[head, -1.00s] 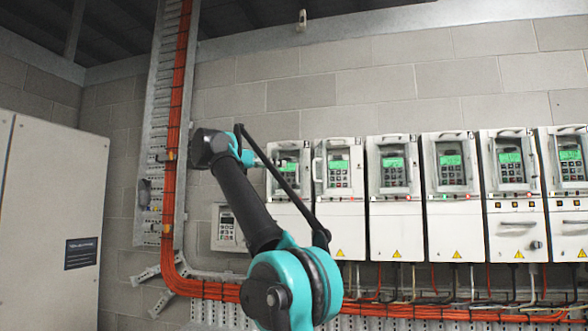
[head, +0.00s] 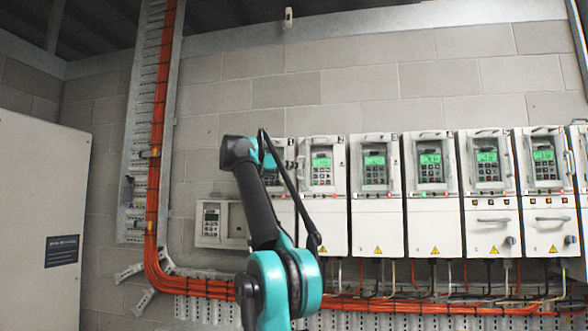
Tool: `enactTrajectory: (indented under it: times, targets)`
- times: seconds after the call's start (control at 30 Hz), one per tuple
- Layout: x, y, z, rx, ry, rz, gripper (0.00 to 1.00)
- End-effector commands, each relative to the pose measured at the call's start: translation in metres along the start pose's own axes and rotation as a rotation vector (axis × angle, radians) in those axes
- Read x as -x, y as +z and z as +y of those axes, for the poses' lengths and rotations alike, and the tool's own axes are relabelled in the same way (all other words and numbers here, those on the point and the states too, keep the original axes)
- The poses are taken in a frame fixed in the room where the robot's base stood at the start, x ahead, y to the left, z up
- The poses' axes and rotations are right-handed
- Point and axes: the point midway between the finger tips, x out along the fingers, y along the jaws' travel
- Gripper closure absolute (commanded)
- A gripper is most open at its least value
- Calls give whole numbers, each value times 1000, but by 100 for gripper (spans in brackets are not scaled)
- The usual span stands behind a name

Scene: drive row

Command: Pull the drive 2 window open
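A row of white drives hangs on the block wall in the head view, each with a green-lit keypad panel in its upper part. The second drive from the left (head: 322,220) shows its keypad (head: 321,172) behind a framed window with a pale handle at its left edge. I cannot read any drive number or tell for sure whether this window is ajar. The leftmost drive (head: 284,215) is partly covered by my arm. My arm's wrist is in front of that drive's upper part, left of the second drive. My gripper is hidden behind the wrist and links.
More drives (head: 434,230) continue to the right. A small grey unit (head: 212,222) is mounted low at the left. Orange cables (head: 155,190) run down a tray and along beneath the drives. A tall cabinet (head: 35,190) stands at the far left.

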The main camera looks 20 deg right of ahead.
Motion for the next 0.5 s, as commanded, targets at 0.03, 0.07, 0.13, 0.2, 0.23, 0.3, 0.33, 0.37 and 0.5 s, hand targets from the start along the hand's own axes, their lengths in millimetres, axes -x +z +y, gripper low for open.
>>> enactTrajectory:
  times: [0.03,0.07,0.13,0.2,0.23,0.3,0.33,0.37,0.5]
  targets:
    - [-7,0,-1,0,-3,0,70]
    - [-10,0,-1,0,-3,0,70]
    - [-14,0,0,0,-1,0,70]
    - [-17,0,0,0,0,0,70]
    - [-18,0,0,0,0,0,70]
    - [-19,0,0,0,0,0,70]
    - [-20,0,0,0,0,0,70]
    - [-20,0,0,0,0,0,70]
    - [-19,0,0,0,0,0,70]
